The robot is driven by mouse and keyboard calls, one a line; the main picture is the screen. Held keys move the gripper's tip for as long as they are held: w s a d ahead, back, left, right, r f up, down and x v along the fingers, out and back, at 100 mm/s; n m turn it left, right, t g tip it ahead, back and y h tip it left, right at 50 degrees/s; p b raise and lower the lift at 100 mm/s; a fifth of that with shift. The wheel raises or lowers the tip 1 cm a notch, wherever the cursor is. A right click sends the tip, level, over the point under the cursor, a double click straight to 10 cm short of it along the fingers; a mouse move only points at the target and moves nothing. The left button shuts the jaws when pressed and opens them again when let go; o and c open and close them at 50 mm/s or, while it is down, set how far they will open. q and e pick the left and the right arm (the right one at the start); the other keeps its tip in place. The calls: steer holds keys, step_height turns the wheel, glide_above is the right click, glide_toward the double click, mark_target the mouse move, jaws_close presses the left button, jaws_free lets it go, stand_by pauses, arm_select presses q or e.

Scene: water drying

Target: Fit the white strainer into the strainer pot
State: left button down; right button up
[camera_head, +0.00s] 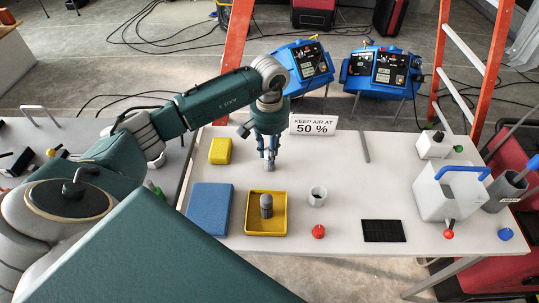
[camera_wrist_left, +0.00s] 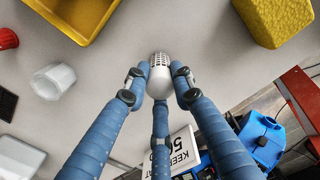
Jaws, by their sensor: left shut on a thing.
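The white strainer (camera_wrist_left: 158,74) has a rounded, perforated end. In the left wrist view it sits between the blue fingers of my left gripper (camera_wrist_left: 159,86), which is shut on it. In the head view my left gripper (camera_head: 269,154) points down over the table, with the small strainer (camera_head: 269,168) at its fingertips; whether it touches the table I cannot tell. A small white open cup (camera_head: 317,197), which looks like the strainer pot, stands to the right and nearer; it also shows in the left wrist view (camera_wrist_left: 54,82). My right gripper is not in view.
A yellow tray (camera_head: 248,227) holds a grey cylinder (camera_head: 266,205). A blue pad (camera_head: 209,209), yellow sponge (camera_head: 220,150), red piece (camera_head: 318,232) and black grid (camera_head: 384,231) lie around. A sign (camera_head: 313,125) stands behind. A white box (camera_head: 440,200) is at right. The table's middle right is clear.

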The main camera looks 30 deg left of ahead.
arm_select(q)
step_height(320, 180, up, 20)
steer(key=f+b, duration=0.1)
steer(key=b, duration=0.1)
steer(key=s+d+p, duration=0.2)
steer(key=d+p, duration=0.1)
steer(key=d, duration=1.5)
step_height(320, 180, down, 18)
steer(key=p, duration=0.3)
steer(key=shift+s+a+f, duration=0.1)
steer(key=shift+s+f, duration=0.05)
steer(key=shift+f, duration=0.25)
steer(key=shift+f, duration=0.1)
